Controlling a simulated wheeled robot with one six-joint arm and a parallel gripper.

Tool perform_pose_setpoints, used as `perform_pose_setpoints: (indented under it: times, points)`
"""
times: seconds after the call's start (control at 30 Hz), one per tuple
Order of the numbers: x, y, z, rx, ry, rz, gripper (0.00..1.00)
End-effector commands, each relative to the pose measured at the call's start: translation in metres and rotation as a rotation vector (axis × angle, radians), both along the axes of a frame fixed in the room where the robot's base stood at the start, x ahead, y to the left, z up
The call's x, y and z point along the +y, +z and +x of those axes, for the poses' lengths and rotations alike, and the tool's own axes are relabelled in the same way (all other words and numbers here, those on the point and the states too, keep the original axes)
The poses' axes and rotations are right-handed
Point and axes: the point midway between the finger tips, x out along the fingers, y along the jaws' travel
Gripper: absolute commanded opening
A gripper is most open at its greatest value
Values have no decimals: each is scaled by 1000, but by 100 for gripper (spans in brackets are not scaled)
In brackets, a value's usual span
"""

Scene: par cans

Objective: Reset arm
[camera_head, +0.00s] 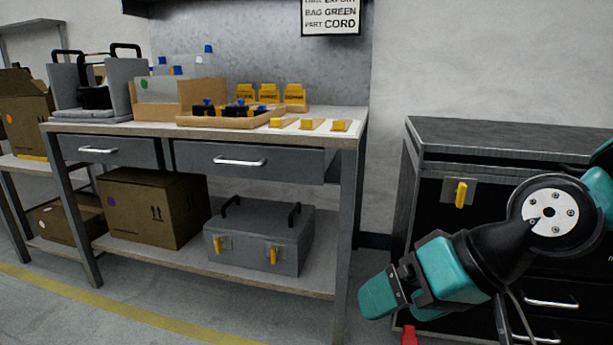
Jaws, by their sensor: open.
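My arm reaches in from the right edge, its teal and black links in front of the dark cabinet. My gripper (383,297) is at the arm's lower left end, in the free space between the workbench and the cabinet. It is open and I see nothing held in it. The gap between its fingers is hard to make out from this side. It appears apart from the bench leg behind it.
The workbench (351,141) holds trays, yellow tags and blue-topped parts. A grey case (262,245) and a cardboard box (150,205) sit on its lower shelf. The dark cabinet (480,130) stands behind my arm. A red object (409,336) shows below. The floor at front left is clear.

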Motion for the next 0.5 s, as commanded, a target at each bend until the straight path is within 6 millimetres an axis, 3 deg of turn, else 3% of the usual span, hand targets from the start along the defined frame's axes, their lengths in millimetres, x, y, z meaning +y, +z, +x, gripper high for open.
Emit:
perform_pose_setpoints:
  times: [0.1,0.3,0.5]
  points:
    - [-10,3,-40,40,147,-143,94]
    - [-37,15,-94,122,333,-342,94]
    - [-36,73,-90,124,322,-333,94]
